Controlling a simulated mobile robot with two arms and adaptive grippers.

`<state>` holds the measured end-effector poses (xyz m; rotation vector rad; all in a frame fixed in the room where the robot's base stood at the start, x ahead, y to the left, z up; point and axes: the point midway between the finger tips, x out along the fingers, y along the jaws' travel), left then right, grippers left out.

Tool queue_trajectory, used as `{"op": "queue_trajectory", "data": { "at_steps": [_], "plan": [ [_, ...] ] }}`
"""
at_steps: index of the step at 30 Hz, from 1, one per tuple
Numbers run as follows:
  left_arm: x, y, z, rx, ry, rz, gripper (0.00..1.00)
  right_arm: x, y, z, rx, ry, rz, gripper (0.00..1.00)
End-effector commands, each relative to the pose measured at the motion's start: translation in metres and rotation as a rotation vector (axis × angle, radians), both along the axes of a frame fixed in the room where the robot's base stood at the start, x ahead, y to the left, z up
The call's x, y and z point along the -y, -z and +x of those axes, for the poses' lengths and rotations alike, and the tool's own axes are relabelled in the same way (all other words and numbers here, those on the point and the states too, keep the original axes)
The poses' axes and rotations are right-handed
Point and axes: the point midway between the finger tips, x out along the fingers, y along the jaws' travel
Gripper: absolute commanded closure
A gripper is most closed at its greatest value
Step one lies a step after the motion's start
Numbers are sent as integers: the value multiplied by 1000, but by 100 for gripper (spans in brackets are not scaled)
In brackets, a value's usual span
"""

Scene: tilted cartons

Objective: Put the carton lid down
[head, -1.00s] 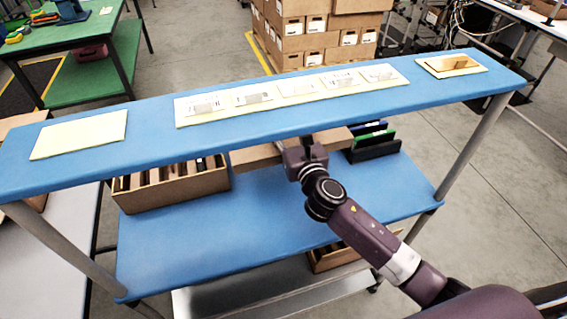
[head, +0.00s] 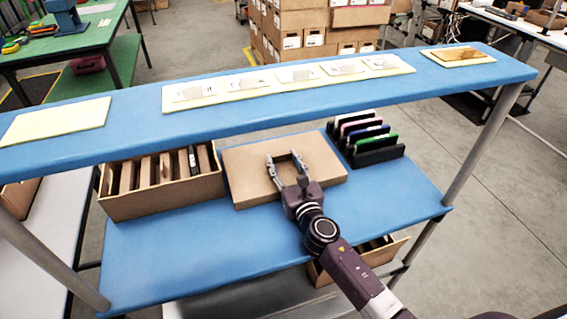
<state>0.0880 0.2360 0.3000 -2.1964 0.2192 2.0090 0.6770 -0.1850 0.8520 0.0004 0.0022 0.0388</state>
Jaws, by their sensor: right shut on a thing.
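The carton lid (head: 242,176) is a flat brown cardboard piece over the middle of the blue shelf, between an open carton and a row of coloured cases. My right gripper (head: 284,164) reaches in from the lower right and is shut on the lid. My left gripper is not in view.
An open carton (head: 161,194) with brown dividers stands left of the lid. Several upright cases (head: 377,157) stand to the right. The upper blue shelf (head: 300,101) overhangs behind. The front of the lower shelf (head: 190,250) is clear. Another carton (head: 390,251) sits lower down.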

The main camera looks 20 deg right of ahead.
Motion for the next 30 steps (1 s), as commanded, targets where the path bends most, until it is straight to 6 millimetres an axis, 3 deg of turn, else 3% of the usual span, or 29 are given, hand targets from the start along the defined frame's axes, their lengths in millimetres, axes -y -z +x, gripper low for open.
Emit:
{"op": "queue_trajectory", "data": {
  "at_steps": [5,6,10,21,30],
  "plan": [
    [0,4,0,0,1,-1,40,0,4,0,1,0,-1,87],
    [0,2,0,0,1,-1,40,0,2,0,0,0,-1,53],
    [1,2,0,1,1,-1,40,0,2,0,0,0,0,40],
    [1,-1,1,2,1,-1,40,0,0,-3,-2,0,0,40],
    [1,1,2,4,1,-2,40,2,2,-62,-3,-1,-1,40]
  ]
}}
